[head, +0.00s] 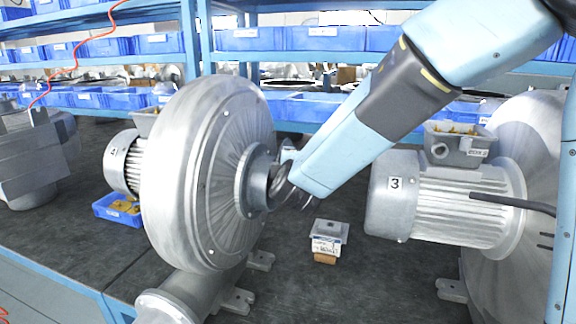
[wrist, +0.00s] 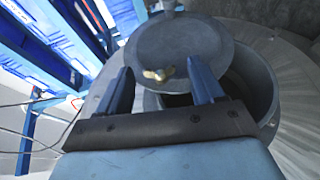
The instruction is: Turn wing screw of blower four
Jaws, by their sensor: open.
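Blower four (head: 215,165) is the large grey blower at left, with a motor (head: 122,160) marked 4. Its round inlet (head: 254,180) faces right. My gripper (head: 284,168) is at this inlet in the head view, its fingers partly hidden. In the wrist view a round grey disc (wrist: 185,45) stands in front of the open inlet pipe (wrist: 262,85). The brass wing screw (wrist: 158,74) sits on the disc's face. My gripper (wrist: 160,68) is open, one finger on each side of the wing screw; I cannot tell whether either touches it. The wing screw is not visible in the head view.
Blower three's motor (head: 440,195) stands to the right. A small box (head: 328,238) lies on the dark bench between the blowers. A blue bin (head: 118,209) sits beside motor four. Shelves of blue bins (head: 250,40) run behind.

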